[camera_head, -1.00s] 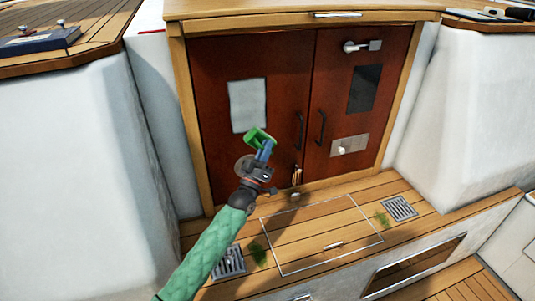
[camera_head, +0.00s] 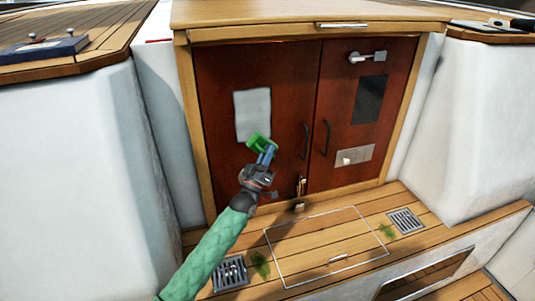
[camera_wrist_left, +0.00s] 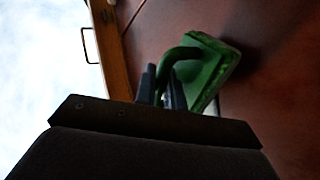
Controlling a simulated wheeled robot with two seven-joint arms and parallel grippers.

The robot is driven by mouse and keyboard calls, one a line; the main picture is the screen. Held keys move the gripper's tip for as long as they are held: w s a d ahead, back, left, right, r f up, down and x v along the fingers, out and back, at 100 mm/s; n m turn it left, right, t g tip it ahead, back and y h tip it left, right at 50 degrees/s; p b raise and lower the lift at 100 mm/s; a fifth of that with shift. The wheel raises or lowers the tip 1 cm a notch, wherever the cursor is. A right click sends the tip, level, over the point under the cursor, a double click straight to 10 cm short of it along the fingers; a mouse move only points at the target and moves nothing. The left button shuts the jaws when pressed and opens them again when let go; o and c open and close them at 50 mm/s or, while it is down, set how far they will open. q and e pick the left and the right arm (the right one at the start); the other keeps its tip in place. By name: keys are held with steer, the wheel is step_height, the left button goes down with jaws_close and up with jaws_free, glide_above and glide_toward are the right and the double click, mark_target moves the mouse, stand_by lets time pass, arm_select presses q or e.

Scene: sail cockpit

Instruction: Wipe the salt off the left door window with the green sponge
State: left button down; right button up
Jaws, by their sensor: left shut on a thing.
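The left door window (camera_head: 252,114) is a pale, whitish pane in the left red-brown door; its cloudy look fits salt, but no finer detail shows. The green sponge (camera_head: 258,142) is at the window's lower right corner in the head view. My left gripper (camera_head: 267,155) is shut on the sponge's green loop handle. In the left wrist view the sponge (camera_wrist_left: 212,68) shows as a green block beyond the fingers (camera_wrist_left: 163,85), close to the door; I cannot tell whether it touches. My right gripper is not in view.
The right door has a dark, clear window (camera_head: 369,99), a latch (camera_head: 366,57) and a metal plate (camera_head: 355,155). Black door handles (camera_head: 306,140) stand near the sponge. White cockpit walls flank the doors. Grates and a hatch outline (camera_head: 325,245) lie in the wooden floor.

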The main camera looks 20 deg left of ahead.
arm_select(q)
steer(key=shift+w+a+b, duration=0.45)
steer(key=shift+w+a, duration=0.15)
steer(key=shift+w, duration=0.25)
stand_by(0.6)
steer(key=shift+r, duration=0.15)
steer(key=shift+s+r+p, duration=0.1)
steer(key=shift+r+p, duration=1.25)
steer(key=shift+r, duration=0.45)
step_height(320, 180, up, 8)
steer(key=p, duration=0.5)
glide_above(266, 140)
steer(key=s, duration=0.2)
steer(key=shift+w+d+f, duration=0.1)
steer(key=shift+w+d, duration=0.05)
steer(key=shift+w, duration=0.05)
